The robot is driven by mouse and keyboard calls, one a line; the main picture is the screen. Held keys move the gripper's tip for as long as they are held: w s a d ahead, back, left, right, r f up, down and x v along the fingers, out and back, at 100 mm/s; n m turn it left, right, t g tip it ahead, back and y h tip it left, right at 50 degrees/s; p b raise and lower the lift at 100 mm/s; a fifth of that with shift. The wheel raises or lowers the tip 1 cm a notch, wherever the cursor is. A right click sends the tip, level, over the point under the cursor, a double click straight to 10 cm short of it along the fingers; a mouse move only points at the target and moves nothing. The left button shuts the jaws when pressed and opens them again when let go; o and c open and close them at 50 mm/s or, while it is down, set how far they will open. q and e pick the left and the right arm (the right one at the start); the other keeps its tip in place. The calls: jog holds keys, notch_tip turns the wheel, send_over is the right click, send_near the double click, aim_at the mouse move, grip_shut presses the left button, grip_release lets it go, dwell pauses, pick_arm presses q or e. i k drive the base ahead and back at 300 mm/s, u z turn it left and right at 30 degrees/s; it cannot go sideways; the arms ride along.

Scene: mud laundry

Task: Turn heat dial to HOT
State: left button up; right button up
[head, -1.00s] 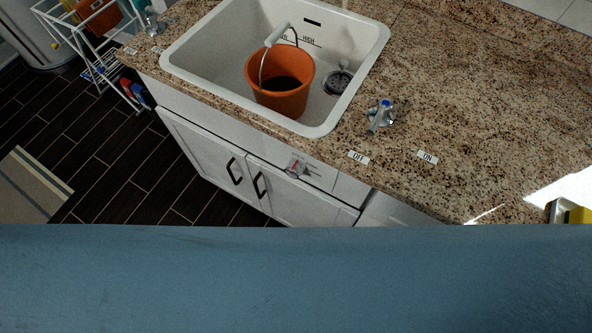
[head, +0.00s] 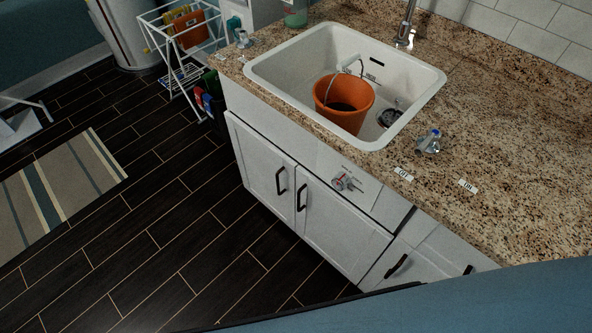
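A small grey dial with a red mark (head: 346,183) sits on the white panel below the sink's front edge. Its lettering is too small to read, so I cannot tell its setting. A blue-topped lever (head: 430,142) stands on the granite counter right of the sink, behind small OFF and ON labels. Another small handle (head: 245,39) stands at the sink's left corner. Neither of my grippers is in view.
The white sink (head: 290,60) holds an orange bucket (head: 345,110). White cabinet doors (head: 262,165) with dark handles lie below. A drying rack (head: 180,50) stands at the back left. The dark floor (head: 190,215) before the cabinets is clear. A large blue surface fills the lower right.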

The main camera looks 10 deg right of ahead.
aim_at(342, 180)
jog(key=u, duration=0.65)
jog(key=i, duration=0.95)
jog(key=z, duration=2.05)
jog(key=k, duration=0.15)
jog(key=z, duration=0.45)
